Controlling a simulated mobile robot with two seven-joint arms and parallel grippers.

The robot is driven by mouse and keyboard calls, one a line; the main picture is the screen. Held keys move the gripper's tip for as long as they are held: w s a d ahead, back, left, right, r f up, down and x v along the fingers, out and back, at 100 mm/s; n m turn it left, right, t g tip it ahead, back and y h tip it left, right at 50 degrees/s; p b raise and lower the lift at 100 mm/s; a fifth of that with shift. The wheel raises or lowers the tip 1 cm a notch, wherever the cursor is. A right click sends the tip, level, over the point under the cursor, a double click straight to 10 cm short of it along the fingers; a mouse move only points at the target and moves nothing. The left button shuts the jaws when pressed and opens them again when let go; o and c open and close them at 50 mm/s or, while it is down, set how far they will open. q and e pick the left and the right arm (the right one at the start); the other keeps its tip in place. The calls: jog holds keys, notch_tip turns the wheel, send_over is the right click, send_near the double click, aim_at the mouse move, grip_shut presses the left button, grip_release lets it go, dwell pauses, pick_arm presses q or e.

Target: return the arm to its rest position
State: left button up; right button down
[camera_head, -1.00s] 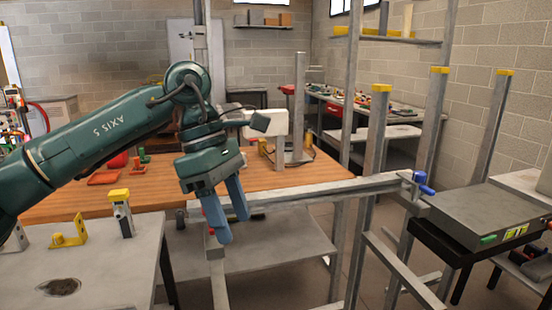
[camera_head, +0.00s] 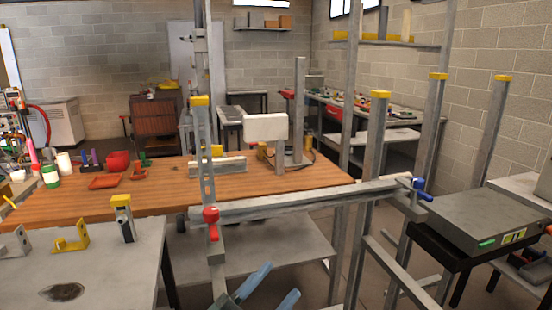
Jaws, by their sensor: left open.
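My left gripper (camera_head: 268,290) shows only as two blue fingers at the bottom edge of the head view. The fingers are spread apart, with nothing seen between them. They are low in front of the metal frame, below its grey crossbar (camera_head: 290,203). The rest of my left arm is out of the picture. My right gripper is not in view.
A frame of grey posts with yellow caps crosses the middle and right, with a red clamp (camera_head: 211,216) and a blue clamp (camera_head: 420,186). A wooden workbench (camera_head: 250,181) stands behind. A grey table (camera_head: 110,275) is at lower left, and a grey case (camera_head: 485,215) at right.

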pick_arm(q)
jog(key=s+a+f+n+y, duration=0.35)
jog(key=f+n+y, duration=0.2)
jog(key=f, duration=0.25)
jog(key=s+a+f+n+y, duration=0.2)
jog(key=a+f+n+y, duration=0.3)
jog(key=f+n, duration=0.25)
jog(key=s+a+f+n+g+y, duration=0.3)
jog(key=s+a+f+n+g, duration=0.1)
jog(key=s+f, duration=0.6)
jog(key=shift+a+f+g+p, duration=0.3)
jog(key=shift+a+f+g, duration=0.1)
jog(key=shift+a+g, duration=0.25)
jog(key=shift+c, duration=0.2)
